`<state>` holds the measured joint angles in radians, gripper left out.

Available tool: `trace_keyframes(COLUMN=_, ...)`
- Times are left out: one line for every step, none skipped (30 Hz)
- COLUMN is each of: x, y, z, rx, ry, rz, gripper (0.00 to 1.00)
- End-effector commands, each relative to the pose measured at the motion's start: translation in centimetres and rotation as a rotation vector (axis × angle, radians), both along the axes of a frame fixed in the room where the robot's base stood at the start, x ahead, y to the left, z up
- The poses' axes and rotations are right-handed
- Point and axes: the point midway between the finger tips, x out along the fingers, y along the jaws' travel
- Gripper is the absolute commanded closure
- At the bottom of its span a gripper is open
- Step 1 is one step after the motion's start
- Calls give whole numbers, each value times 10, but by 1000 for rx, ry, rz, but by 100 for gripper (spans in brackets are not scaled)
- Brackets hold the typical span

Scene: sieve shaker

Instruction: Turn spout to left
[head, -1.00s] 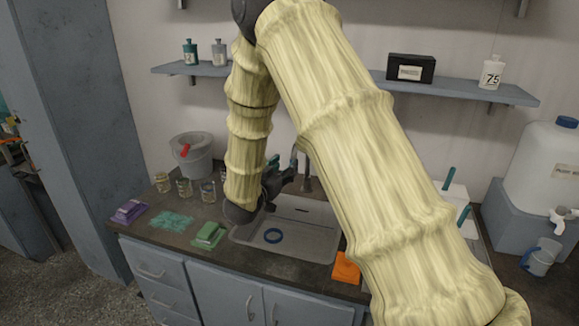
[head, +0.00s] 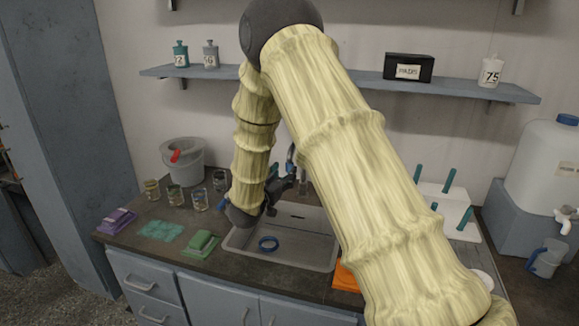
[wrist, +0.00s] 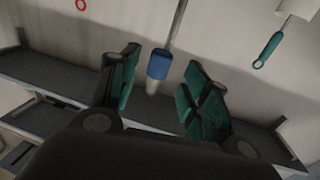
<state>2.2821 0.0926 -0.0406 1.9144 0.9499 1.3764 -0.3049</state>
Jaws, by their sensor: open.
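The spout is a thin grey pipe with a blue sleeve near its pale end. In the wrist view the spout (wrist: 158,64) shows in the gap between my fingers, apart from both; its depth relative to the tips is unclear. In the head view part of the spout (head: 291,156) shows above the sink (head: 325,262), just behind my arm. My gripper (wrist: 162,75) is open and empty, with green pads on dark fingers. In the head view my gripper (head: 279,187) is at the back of the sink, partly hidden by my own arm.
A white holder with teal handles (head: 445,206) and a water tank (head: 540,165) are at right.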

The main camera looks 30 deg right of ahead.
Motion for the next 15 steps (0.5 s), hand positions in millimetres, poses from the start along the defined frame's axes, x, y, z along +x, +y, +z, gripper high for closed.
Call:
trace_keyframes(x=4, y=-8, z=2, rx=0, ry=0, rz=-2, gripper=53)
trace_keyframes(x=7, y=-12, z=2, rx=-1, ry=-1, rz=-2, gripper=53)
trace_keyframes(x=10, y=-17, z=2, rx=0, ry=-1, rz=-2, gripper=53)
trace_keyframes(x=12, y=-20, z=2, rx=-1, ry=-1, rz=-2, gripper=53)
trace_keyframes(x=14, y=-24, z=2, rx=-1, ry=-1, rz=-2, gripper=53)
trace_keyframes(x=17, y=-28, z=1, rx=0, ry=0, rz=-1, gripper=53)
trace_keyframes(x=18, y=-30, z=1, rx=0, ry=0, rz=-1, gripper=53)
trace_keyframes(x=20, y=-33, z=1, rx=-1, ry=1, rz=0, gripper=53)
trace_keyframes(x=22, y=-36, z=1, rx=-1, ry=1, rz=0, gripper=53)
trace_keyframes(x=23, y=-37, z=1, rx=-1, ry=1, rz=0, gripper=53)
trace_keyframes(x=24, y=-39, z=1, rx=-1, ry=1, rz=0, gripper=53)
trace_keyframes(x=25, y=-41, z=1, rx=-1, ry=0, rz=0, gripper=53)
trace_keyframes(x=26, y=-42, z=1, rx=-1, ry=0, rz=0, gripper=53)
trace_keyframes(x=26, y=-43, z=1, rx=-1, ry=0, rz=-1, gripper=53)
trace_keyframes(x=27, y=-44, z=1, rx=-1, ry=0, rz=0, gripper=53)
